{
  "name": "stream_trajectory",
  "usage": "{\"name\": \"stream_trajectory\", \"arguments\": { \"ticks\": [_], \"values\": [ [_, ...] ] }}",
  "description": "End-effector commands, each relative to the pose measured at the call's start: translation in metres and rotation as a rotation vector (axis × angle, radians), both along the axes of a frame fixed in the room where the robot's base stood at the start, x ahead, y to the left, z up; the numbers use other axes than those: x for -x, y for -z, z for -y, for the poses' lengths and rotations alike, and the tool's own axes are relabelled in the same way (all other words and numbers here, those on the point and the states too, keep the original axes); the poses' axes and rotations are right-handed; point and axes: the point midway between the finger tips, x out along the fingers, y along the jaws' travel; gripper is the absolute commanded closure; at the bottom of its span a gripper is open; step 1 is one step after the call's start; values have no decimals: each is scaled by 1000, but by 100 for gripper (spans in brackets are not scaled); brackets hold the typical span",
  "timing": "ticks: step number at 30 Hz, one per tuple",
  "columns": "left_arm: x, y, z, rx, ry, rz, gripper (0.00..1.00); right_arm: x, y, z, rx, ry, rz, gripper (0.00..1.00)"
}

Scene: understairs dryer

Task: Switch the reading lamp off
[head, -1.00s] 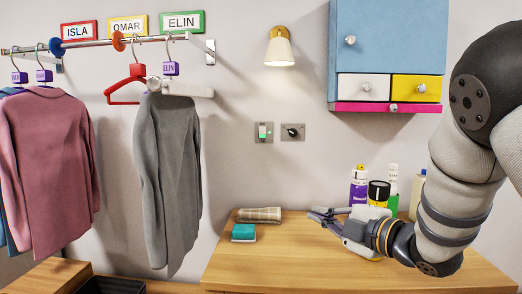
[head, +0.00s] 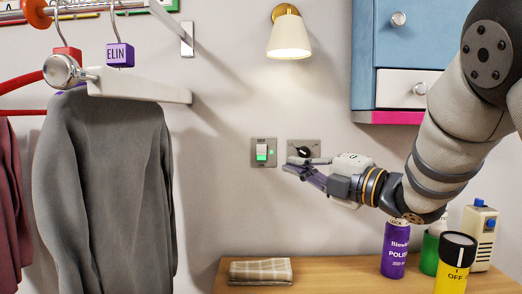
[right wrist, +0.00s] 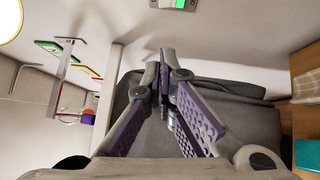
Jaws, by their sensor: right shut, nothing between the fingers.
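The reading lamp (head: 288,36) is on the wall with a white shade and brass mount, and it glows. Its shade edge also shows in the right wrist view (right wrist: 8,18). Below it is a wall plate with a white and green rocker switch (head: 262,152); the green part also shows at the top of the right wrist view (right wrist: 180,3). Beside it is a plate with a black rotary knob (head: 303,151). My right gripper (head: 288,166) is shut and empty, pointing left, just below the knob plate in the picture. Whether it touches the wall is unclear. My left gripper is not in view.
A grey sweater (head: 105,180) hangs at left from a rail. A blue cabinet (head: 415,35) is at upper right.

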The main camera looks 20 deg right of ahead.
Motion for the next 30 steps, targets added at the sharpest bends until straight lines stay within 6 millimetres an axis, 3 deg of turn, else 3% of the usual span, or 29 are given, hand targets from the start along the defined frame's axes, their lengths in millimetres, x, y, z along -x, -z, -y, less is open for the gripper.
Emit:
{"name": "stream_trajectory", "arguments": {
  "ticks": [7, 19, 24, 30],
  "values": [
    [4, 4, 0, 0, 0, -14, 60, -16, 2, -9, 1, -2, -4, 100],
    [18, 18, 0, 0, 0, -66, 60, -92, -4, -51, 1, -3, -5, 100],
    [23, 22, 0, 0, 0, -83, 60, -116, -8, -41, -1, 0, -3, 100],
    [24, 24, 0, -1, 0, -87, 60, -126, -13, -38, -1, 1, -1, 100]
  ]
}}
